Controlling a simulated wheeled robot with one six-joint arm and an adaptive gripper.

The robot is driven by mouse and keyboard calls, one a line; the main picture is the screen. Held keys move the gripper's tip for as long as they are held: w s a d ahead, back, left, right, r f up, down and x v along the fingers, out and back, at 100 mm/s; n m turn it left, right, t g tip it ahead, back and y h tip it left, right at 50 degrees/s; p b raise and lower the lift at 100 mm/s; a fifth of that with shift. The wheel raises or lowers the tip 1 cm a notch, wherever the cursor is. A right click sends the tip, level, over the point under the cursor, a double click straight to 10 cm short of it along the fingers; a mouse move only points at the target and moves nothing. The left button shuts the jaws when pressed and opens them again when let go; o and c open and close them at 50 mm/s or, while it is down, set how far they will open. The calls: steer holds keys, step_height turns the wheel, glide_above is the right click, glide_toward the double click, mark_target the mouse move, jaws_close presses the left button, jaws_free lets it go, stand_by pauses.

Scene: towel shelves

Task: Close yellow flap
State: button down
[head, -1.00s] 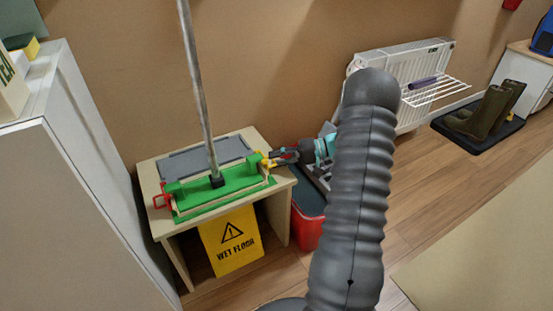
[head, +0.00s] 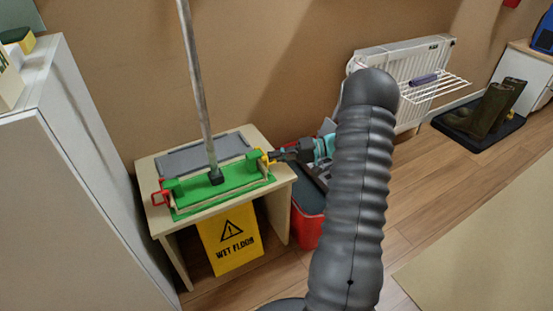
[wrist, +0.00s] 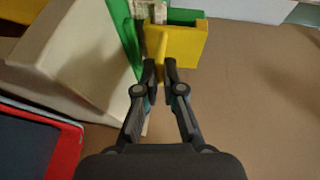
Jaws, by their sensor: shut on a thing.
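The green mop head (head: 222,188) lies on the low table, with its grey pole standing up from it. The yellow flap (head: 263,157) is at its right end; in the wrist view the flap (wrist: 183,46) is a yellow piece beside the green part, with a narrow yellow edge between my fingertips. My gripper (head: 274,155) reaches in from the right. In the wrist view my gripper (wrist: 160,68) is shut on the yellow flap's edge. A red flap (head: 159,196) is at the mop head's left end.
The low table (head: 277,187) carries a grey pad (head: 190,158) behind the mop head. A yellow wet-floor sign (head: 231,240) hangs at its front. A red bin (head: 308,228) stands right of the table. A white cabinet (head: 75,190) stands close on the left.

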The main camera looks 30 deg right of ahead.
steer(key=shift+a+f, duration=0.1)
steer(key=shift+a, duration=0.05)
steer(key=c, duration=1.3)
jaws_free()
steer(key=shift+a, duration=0.1)
steer(key=shift+d, duration=0.2)
steer(key=v, duration=1.1)
steer(key=shift+s+d, duration=0.1)
steer(key=shift+d, duration=0.3)
